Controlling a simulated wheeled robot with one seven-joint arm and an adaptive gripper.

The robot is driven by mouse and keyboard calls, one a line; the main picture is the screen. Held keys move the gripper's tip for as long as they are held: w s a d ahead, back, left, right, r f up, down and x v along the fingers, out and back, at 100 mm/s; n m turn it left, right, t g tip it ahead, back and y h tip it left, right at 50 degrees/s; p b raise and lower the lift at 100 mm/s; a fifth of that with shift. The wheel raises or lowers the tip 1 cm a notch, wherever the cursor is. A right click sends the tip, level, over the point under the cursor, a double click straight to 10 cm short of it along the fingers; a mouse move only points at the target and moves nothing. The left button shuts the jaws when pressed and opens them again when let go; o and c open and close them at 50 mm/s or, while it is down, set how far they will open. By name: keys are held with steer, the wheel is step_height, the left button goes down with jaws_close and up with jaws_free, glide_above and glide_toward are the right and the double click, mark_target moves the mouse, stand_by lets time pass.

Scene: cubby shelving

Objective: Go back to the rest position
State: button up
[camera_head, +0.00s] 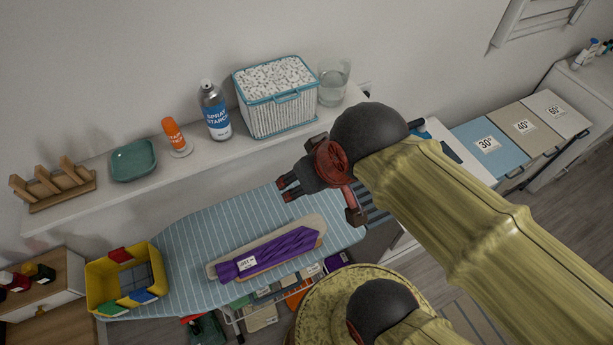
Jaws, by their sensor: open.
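My gripper (284,188) is at the end of my arm, which reaches in from the lower right. It hangs in front of the wall shelf and above the striped ironing board (185,250). Its fingers point left and are open, with nothing seen between them. A purple folded cloth (270,253) with a white tag lies on a pale board (312,225) on the ironing board, below my gripper and apart from it. My arm hides part of the counter and the right end of the ironing board.
The shelf (85,208) holds a wooden rack (55,188), teal dish (134,160), orange bottle (173,133), spray starch can (214,112), basket (277,112) and glass (333,82). A yellow bin (98,292) sits at lower left. Labelled hampers (490,150) stand right. Open air lies left of my gripper.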

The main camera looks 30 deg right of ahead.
step_height(320, 180, down, 11)
steer(key=b, duration=1.1)
steer(key=shift+c, duration=0.6)
